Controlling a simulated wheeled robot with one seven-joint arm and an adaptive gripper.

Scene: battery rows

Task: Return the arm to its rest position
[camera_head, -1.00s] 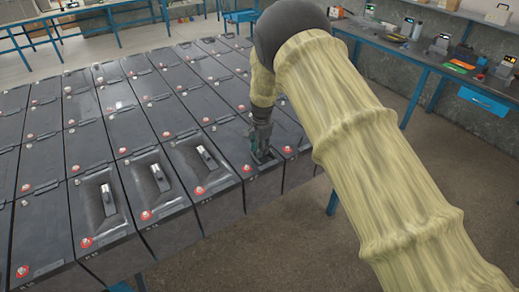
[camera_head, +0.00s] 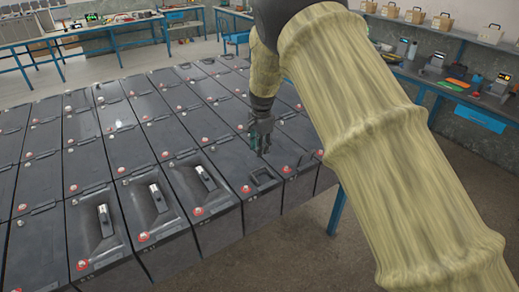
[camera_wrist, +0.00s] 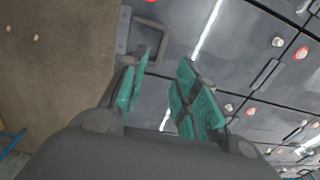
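My gripper (camera_head: 260,143) hangs from my arm, fingers down, a little above the dark battery (camera_head: 235,160) near the front right of the rows. In the wrist view my gripper (camera_wrist: 160,95) has its two teal-padded fingers apart with nothing between them. The battery's dark handle (camera_head: 264,181) stands on its top just below and in front of the fingers in the head view. The handle also shows in the wrist view (camera_wrist: 150,30), beyond the fingertips and apart from them. My sleeved arm covers part of the right side of the head view.
Rows of dark batteries with red and white terminals fill the left and middle. Several front batteries have recessed tops with silver devices, one being this (camera_head: 156,196). A blue-legged workbench (camera_head: 440,85) with tools stands at the right. Bare floor (camera_head: 300,250) lies in front.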

